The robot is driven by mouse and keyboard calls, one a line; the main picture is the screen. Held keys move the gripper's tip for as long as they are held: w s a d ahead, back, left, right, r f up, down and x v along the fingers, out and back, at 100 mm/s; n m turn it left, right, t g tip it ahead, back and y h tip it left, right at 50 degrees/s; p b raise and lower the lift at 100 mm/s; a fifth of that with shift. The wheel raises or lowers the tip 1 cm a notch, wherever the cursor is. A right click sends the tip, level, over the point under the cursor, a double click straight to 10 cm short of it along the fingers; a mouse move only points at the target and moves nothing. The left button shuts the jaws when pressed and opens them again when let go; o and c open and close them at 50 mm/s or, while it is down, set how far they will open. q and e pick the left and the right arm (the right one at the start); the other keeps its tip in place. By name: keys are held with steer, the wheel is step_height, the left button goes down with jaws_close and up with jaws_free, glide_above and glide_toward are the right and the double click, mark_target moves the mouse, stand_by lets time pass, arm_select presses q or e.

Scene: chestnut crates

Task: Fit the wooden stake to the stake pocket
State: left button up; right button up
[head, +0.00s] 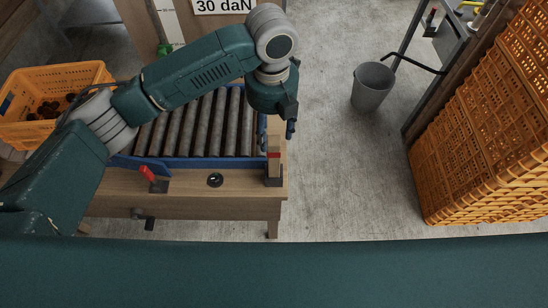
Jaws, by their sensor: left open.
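The wooden stake (274,163), light brown with a red band, stands about upright at the right front corner of the wooden bench. Its lower end meets a dark stake pocket (273,182); I cannot tell how deep it sits. My left gripper (290,131) is open, pointing down just above and to the right of the stake's upper part. It appears apart from the stake, though the gripper partly hides the stake's top. My right gripper is out of view.
A blue-framed roller conveyor (190,163) lies behind the bench front (110,183). A red lever (147,173) and a round black fitting (215,180) are on the bench. An orange crate of chestnuts (85,75) is left, stacked orange crates (480,130) right, a grey bin (372,88) behind.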

mark_target(272, 139)
arm_select(q)
steer(key=f+p, duration=0.1)
steer(key=f, duration=0.4)
steer(key=shift+s+f, duration=0.1)
steer(key=shift+s, duration=0.1)
steer(key=shift+f+p, duration=0.3)
steer(key=shift+f, duration=0.05)
steer(key=shift+d+f+p, duration=0.1)
steer(key=shift+f+p, duration=0.25)
steer(key=shift+f, duration=0.3)
step_height(272, 139, down, 4)
steer(key=shift+d+r+p, duration=0.1)
steer(key=shift+r+p, duration=0.1)
steer(key=shift+p, duration=0.4)
steer(key=shift+w+f, duration=0.1)
steer(key=shift+f, duration=0.25)
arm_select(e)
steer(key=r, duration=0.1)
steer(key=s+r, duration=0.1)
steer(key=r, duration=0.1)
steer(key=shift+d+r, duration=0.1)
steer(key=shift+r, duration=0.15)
arm_select(q)
steer(key=shift+c, duration=0.5)
steer(key=shift+r, duration=0.1)
jaws_close()
